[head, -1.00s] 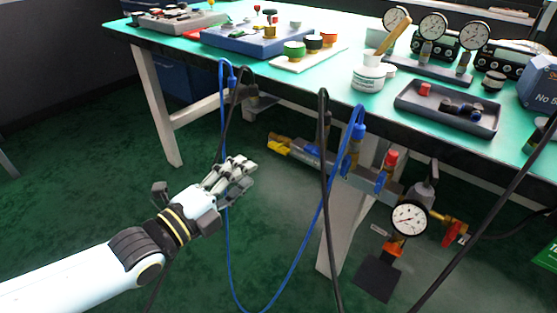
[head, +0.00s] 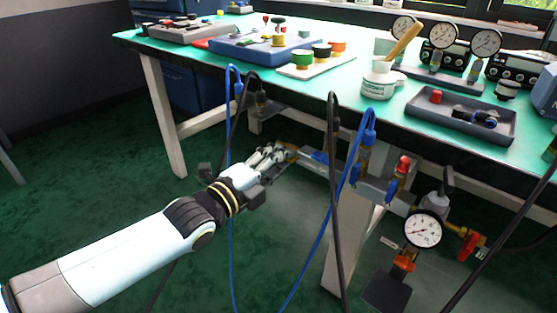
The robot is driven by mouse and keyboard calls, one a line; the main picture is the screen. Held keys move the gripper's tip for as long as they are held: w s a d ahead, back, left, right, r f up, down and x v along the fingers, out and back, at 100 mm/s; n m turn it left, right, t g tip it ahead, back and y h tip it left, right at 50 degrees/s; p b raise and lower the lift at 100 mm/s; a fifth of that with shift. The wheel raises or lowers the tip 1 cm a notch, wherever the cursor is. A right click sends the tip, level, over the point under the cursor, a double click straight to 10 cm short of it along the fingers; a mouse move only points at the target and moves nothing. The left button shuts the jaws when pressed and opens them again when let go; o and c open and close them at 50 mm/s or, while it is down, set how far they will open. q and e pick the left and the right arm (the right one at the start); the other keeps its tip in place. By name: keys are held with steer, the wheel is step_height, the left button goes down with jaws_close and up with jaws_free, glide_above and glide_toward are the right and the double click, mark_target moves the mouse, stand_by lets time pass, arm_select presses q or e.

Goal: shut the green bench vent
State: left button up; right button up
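A grey pipe manifold (head: 375,187) hangs under the front edge of the bench. It carries a round gauge (head: 423,230), a red-capped fitting (head: 402,166) and a red handle (head: 472,246) at its right end. My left gripper (head: 283,154) is at the manifold's left end, its fingers covering most of the brass and yellow fitting (head: 292,152) there. I cannot tell whether they touch it or how far they are closed. I see no green vent handle on the manifold; a green knob (head: 302,59) sits on a white board on the bench. My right gripper is out of view.
Blue hoses (head: 327,212) and black cables (head: 334,200) hang in front of the manifold, close to my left arm. The green-topped bench (head: 215,65) carries trays, gauges and a white jar (head: 379,80).

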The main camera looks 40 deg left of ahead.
arm_select(q)
jaws_close()
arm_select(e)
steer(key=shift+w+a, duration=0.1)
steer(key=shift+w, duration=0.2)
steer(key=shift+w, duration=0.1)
